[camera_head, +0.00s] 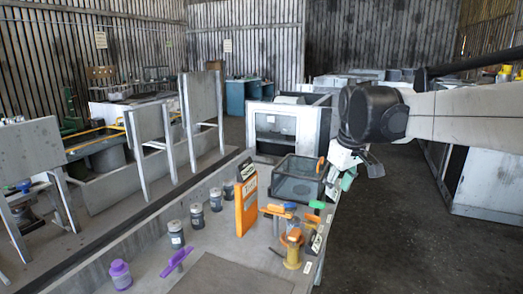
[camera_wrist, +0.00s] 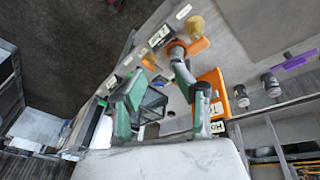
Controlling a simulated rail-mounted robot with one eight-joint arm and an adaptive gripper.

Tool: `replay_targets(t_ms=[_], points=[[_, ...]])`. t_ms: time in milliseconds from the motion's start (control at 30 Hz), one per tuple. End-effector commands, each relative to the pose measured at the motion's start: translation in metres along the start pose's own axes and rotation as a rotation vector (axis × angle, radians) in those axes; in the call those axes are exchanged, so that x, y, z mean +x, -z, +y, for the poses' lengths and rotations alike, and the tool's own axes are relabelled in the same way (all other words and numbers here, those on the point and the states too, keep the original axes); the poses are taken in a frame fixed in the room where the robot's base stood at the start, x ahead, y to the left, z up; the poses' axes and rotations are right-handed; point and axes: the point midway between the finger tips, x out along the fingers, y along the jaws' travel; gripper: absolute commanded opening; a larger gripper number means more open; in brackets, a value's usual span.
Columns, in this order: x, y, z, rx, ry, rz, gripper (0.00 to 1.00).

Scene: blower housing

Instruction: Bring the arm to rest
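My arm (camera_head: 465,115) reaches in from the right in the head view, above the right end of the workbench (camera_head: 205,255). My gripper (camera_head: 348,170) hangs at its end, pointing down, close to the dark wire-sided bin (camera_head: 297,180). In the wrist view my gripper (camera_wrist: 163,85) shows two fingers with green parts, spread apart. I see nothing held between them. The bin (camera_wrist: 150,108) shows below, through the gap. From the head view I cannot tell whether my gripper touches anything.
On the bench are an orange upright box (camera_head: 246,205), several dark jars (camera_head: 197,216), a purple bottle (camera_head: 120,275), a purple tool (camera_head: 176,262) and a yellow cylinder (camera_head: 292,250). A white cabinet (camera_head: 272,130) stands behind. Open floor (camera_head: 410,240) lies to the right.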

Motion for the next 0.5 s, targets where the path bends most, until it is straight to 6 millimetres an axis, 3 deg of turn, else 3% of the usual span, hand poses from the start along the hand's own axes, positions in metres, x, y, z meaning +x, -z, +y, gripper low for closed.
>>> replay_targets(t_ms=[200, 500], points=[[-0.018, -0.055, -0.029, 0.105, -0.029, 0.061, 0.29], [-0.022, -0.131, -0.07, 0.252, -0.058, 0.149, 0.29]])
